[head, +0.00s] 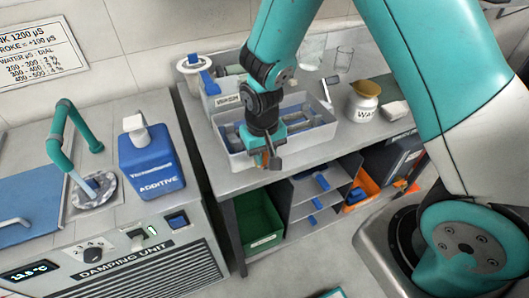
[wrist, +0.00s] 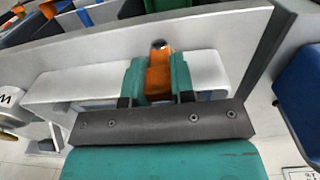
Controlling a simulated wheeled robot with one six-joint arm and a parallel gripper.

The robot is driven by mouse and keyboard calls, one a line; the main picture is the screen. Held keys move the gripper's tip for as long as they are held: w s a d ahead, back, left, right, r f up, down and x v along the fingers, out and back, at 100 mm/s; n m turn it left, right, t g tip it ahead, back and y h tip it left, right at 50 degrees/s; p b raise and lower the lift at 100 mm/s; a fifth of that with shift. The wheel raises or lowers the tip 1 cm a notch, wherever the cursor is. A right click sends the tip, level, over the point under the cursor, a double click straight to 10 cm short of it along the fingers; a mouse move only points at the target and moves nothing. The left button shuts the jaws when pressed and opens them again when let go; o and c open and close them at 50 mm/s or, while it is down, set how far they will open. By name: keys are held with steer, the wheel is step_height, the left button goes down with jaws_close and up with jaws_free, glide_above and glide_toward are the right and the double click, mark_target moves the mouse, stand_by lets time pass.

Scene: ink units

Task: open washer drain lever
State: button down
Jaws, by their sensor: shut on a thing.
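The washer appears to be the pale grey open tub (head: 240,158) on the bench, with a label reading like "WASH" behind it. My gripper (head: 268,148) is at the tub's front side. In the wrist view my gripper's two teal fingers (wrist: 157,64) stand on either side of an orange lever (wrist: 159,78) and are shut on it. The lever has a dark rounded end. In the head view, only a little orange shows between the fingers, and my arm hides part of the tub. Blue pieces lie inside the tub.
A blue additive bottle (head: 152,162) stands left on the damping unit (head: 120,248), near a teal tap (head: 72,130). A cream jar (head: 363,102) stands right of the tub. A green bin (head: 258,222) and an orange bin (head: 369,188) are below the bench.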

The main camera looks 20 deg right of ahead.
steer(key=a+h, duration=0.1)
steer(key=h, duration=0.1)
steer(key=a+h, duration=0.1)
steer(key=h, duration=0.1)
steer(key=shift+f+p, duration=0.2)
steer(key=shift+p, duration=0.1)
steer(key=shift+a+f+h, duration=0.15)
steer(key=shift+a+h, duration=0.05)
steer(key=shift+h, duration=0.6)
steer(key=shift+a+f+h, duration=0.2)
steer(key=shift+a+h, duration=0.05)
steer(key=shift+h, duration=0.55)
steer(key=shift+a+f+h, duration=0.15)
steer(key=shift+a+h, duration=0.05)
steer(key=shift+h, duration=0.6)
steer(key=c, duration=1)
jaws_free()
steer(key=shift+o, duration=0.2)
steer(key=shift+a, duration=0.1)
steer(key=p+v, duration=0.1)
steer(key=v, duration=1.6)
steer(key=shift+a, duration=0.3)
